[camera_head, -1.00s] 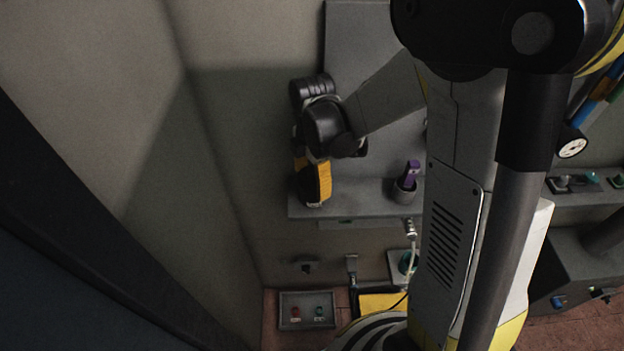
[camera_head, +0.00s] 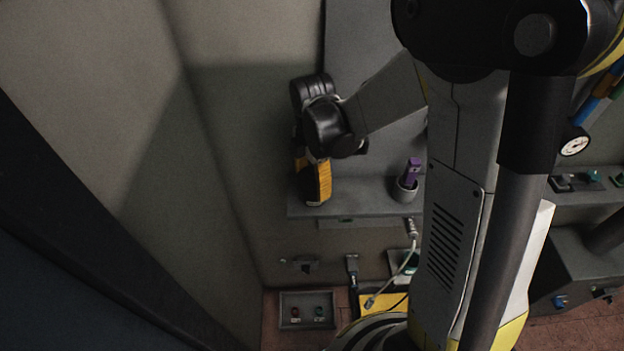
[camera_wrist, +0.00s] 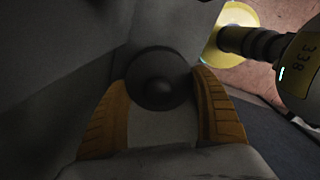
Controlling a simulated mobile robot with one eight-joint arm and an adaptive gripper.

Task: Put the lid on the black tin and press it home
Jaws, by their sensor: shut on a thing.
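In the wrist view my gripper (camera_wrist: 163,88) has its two orange ribbed fingers on either side of a dark round piece with a small central knob, which looks like the lid (camera_wrist: 158,62). The gripper is shut on it. In the head view my gripper (camera_head: 313,180) shows as orange fingers in front of the wall, at the left end of a grey shelf; the lid is not clear there. I cannot make out the black tin in either view, and my wrist and arm cover part of the shelf area.
The grey shelf (camera_head: 350,205) carries a grey cup (camera_head: 404,191) with a purple item (camera_head: 412,170). Below are a grey tray (camera_head: 307,296) with a red and a green piece, and a hanging pale cable (camera_head: 398,268). A wall stands close on the left. A gauge (camera_head: 574,146) is at right.

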